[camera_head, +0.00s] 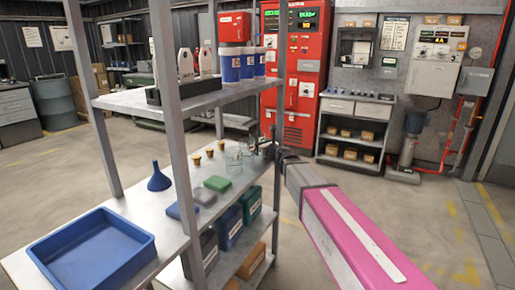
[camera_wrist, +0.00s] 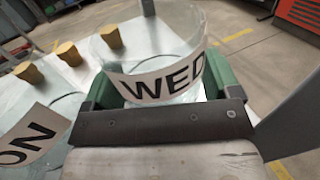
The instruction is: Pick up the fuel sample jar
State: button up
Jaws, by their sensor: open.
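In the wrist view, a clear glass jar labelled "WED" (camera_wrist: 152,40) stands upright between the two green fingers of my gripper (camera_wrist: 160,88). The fingers are apart, one on each side of the jar. I cannot tell whether either touches it. A second clear jar (camera_wrist: 28,138), its label partly cut off and ending in "ON", stands to the left, outside the fingers. In the head view, the glass jars (camera_head: 233,157) show small and overlapping on the middle shelf (camera_head: 150,215), beside my gripper (camera_head: 266,147). The head view is too small to read the labels.
Several small cork-like stoppers (camera_wrist: 68,53) stand beyond the jars. An upper shelf (camera_head: 180,98) and grey uprights (camera_head: 182,150) frame the space. Open floor lies right.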

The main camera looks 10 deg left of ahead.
jog(key=shift+w+a, duration=0.2)
jog(key=shift+a, duration=0.05)
jog(key=c, duration=0.8)
